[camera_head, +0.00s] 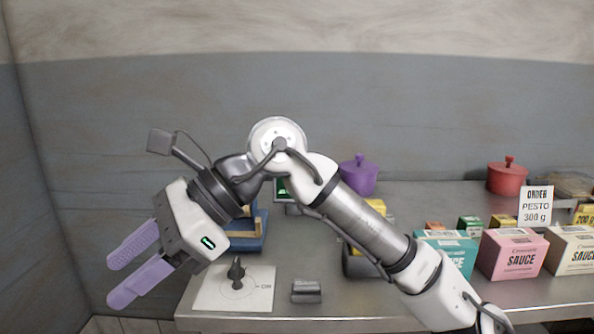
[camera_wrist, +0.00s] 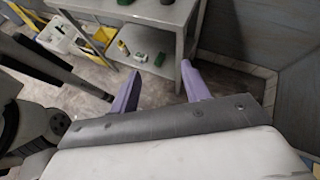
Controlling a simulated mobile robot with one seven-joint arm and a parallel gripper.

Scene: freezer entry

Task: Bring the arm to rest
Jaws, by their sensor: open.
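My gripper (camera_head: 123,273) is open, with two purple fingers apart and nothing between them. In the head view it hangs at the left, beyond the left end of the counter (camera_head: 350,318), pointing down and left. My arm is bent, running from the lower right up to a joint at the centre and back down left. In the wrist view my gripper (camera_wrist: 161,92) shows both fingers apart over the grey floor (camera_wrist: 160,98), near a metal table's end.
On the counter are a white plate with a black knob (camera_head: 236,287), a dark block (camera_head: 306,291), a purple pot (camera_head: 358,174), a red pot (camera_head: 507,175), a pink sauce box (camera_head: 512,254) and an order card (camera_head: 535,207). A wall stands at the left.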

